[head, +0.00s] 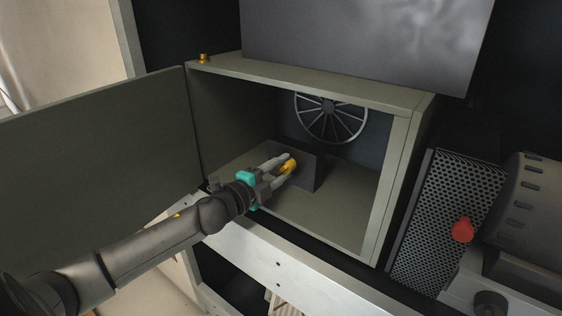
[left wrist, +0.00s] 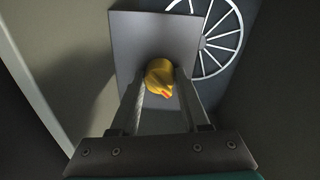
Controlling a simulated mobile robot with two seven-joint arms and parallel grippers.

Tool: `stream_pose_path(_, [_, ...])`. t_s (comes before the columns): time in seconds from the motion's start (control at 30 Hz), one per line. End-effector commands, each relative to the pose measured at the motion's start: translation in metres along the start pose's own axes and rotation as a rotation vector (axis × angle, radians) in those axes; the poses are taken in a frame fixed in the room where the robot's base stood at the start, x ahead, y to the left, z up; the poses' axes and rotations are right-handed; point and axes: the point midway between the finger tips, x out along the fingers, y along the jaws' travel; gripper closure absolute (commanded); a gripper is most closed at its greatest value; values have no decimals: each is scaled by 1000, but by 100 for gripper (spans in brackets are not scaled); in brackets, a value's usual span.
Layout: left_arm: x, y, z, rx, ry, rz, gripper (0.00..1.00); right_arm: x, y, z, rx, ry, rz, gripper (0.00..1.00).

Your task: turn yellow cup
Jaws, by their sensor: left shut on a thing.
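The yellow cup (head: 290,165) is a small rounded knob-like piece on the front of a dark block (head: 309,172) inside an open grey cabinet. It also shows in the left wrist view (left wrist: 160,76), with a small red-orange mark on its front. My left gripper (head: 284,164) reaches into the cabinet and is shut on the yellow cup, one finger on each side of it. The fingers partly hide the cup's sides in the head view. My right gripper is in neither view.
The cabinet (head: 408,160) has its door (head: 95,165) swung open to the left. A spoked wheel (head: 331,117) is on the back wall behind the block. A perforated panel (head: 440,215) and a red knob (head: 463,230) stand to the right. The cabinet floor is otherwise clear.

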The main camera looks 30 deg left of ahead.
Motion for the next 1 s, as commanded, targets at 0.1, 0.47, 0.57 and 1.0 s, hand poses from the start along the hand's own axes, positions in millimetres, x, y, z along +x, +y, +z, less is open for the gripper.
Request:
stream_pose_path(0.1, [0, -2, -1, 107, -5, 6, 100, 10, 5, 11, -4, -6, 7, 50])
stream_pose_path(0.47, [0, -1, -1, 449, -19, 17, 100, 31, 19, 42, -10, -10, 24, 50])
stream_pose_path(0.57, [0, -1, -1, 544, -24, 21, 100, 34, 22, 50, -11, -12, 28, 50])
stream_pose_path(1.0, [0, 0, -2, 962, -42, 35, 100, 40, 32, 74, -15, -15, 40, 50])
